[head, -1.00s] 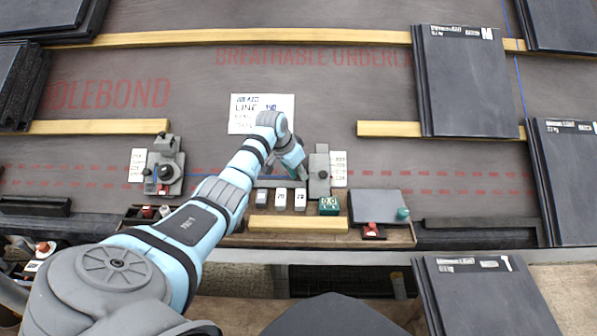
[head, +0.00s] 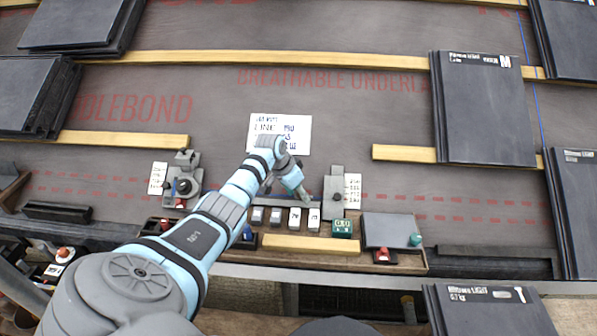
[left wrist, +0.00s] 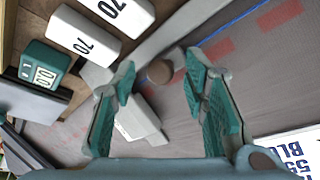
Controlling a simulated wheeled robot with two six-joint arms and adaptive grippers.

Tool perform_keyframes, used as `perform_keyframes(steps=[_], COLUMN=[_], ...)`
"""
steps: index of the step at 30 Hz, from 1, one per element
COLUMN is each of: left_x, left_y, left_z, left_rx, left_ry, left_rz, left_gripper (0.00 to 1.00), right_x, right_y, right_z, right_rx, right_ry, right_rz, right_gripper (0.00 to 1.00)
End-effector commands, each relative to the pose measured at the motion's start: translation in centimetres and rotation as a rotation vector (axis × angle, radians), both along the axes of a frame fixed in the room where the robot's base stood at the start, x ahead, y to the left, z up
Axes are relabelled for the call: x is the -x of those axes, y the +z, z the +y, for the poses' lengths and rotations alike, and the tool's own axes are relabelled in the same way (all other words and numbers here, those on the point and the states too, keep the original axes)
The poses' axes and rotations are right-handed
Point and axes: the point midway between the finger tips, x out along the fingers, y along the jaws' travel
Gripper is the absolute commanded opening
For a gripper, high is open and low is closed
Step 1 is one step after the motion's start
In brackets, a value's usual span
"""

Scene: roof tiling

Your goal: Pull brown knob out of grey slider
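The brown knob (left wrist: 160,71) shows in the left wrist view between the two teal fingers of my left gripper (left wrist: 160,66). The fingers are open, with a gap on each side of the knob. The grey slider (head: 337,192) stands right of my left gripper (head: 304,194) in the head view. Grey parts of it, including a block (left wrist: 138,118), show near the knob in the left wrist view. I cannot make out the knob in the head view. My right gripper is not in view.
Numbered white blocks (head: 295,218), a green counter (head: 343,228) and a wooden strip (head: 310,245) lie close to my left gripper. Another grey device (head: 183,180) with a dark knob stands left. Stacked dark tiles (head: 485,110) stand right. The underlay above the white sheet (head: 280,133) is clear.

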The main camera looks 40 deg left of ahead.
Motion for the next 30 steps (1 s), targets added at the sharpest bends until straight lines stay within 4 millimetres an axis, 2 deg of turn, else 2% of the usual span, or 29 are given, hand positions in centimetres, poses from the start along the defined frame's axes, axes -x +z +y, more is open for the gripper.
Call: perform_keyframes(steps=[5, 8, 11, 18, 21, 30], left_x=[0.0, 0.4, 1.3, 3.7, 4.3, 4.6], left_y=[0.2, 1.2, 3.2, 9.2, 10.6, 11.1], left_z=[0.1, 0.3, 0.3, 0.6, 0.7, 0.6], left_rx=[-0.001, -0.003, -0.006, -0.005, -0.002, 0.000], left_ry=[0.000, 0.000, -0.003, 0.000, 0.001, 0.000], left_rz=[-0.001, -0.004, -0.003, -0.002, 0.000, 0.000], left_gripper=[0.40, 0.40, 0.40, 0.40, 0.40, 0.40], right_x=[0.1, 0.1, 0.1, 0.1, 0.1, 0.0], right_y=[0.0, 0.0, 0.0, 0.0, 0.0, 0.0], right_z=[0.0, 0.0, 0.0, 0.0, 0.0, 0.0], right_rx=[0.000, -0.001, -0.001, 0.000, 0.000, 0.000], right_ry=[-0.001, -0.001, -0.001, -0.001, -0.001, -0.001], right_rz=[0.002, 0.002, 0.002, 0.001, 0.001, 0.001], right_gripper=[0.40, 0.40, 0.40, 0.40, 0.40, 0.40])
